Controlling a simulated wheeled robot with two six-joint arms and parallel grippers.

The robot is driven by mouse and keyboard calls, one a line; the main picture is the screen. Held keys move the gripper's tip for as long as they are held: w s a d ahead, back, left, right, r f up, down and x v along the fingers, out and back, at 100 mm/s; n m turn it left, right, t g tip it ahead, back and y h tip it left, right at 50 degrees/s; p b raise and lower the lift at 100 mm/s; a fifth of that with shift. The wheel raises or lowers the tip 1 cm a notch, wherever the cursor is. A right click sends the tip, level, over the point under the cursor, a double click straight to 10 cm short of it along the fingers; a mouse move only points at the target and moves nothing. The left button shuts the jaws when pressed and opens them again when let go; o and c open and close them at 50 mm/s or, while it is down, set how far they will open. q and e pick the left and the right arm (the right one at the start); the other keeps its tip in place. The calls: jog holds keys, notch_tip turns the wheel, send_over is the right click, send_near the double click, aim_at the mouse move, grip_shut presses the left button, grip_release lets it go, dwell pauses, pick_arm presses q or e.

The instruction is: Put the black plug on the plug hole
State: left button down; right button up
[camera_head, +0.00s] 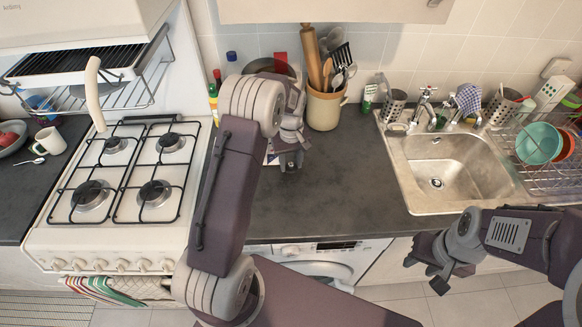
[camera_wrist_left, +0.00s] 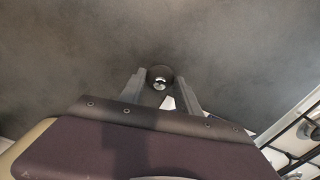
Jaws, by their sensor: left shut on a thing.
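The black plug (camera_wrist_left: 160,77) is a small round dark disc with a shiny metal centre. In the left wrist view it sits between the fingertips of my left gripper (camera_wrist_left: 161,82), which is shut on it. In the head view my left gripper (camera_head: 290,162) is over the dark counter, right of the stove, and the plug cannot be made out clearly there. The plug hole (camera_head: 437,183) is in the bottom of the empty steel sink (camera_head: 409,190), well to the right of my left gripper. My right gripper (camera_head: 424,275) is open and empty in front of the counter, below the sink.
A utensil pot (camera_head: 325,108) stands behind and right of my left gripper. A tap (camera_head: 427,102) and metal holders line the sink's back edge. A dish rack (camera_head: 555,178) stands right of the sink. The counter (camera_head: 325,190) between my left gripper and the sink is clear.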

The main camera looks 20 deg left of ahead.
pick_arm(q)
notch_tip(320, 180, up, 2)
jog(key=shift+r, duration=0.1)
jog(key=w+d+r, duration=0.2)
jog(key=d+r, duration=0.5)
jog(key=d, duration=0.4)
jog(key=shift+d+b, duration=0.25)
jog(key=shift+b, duration=0.2)
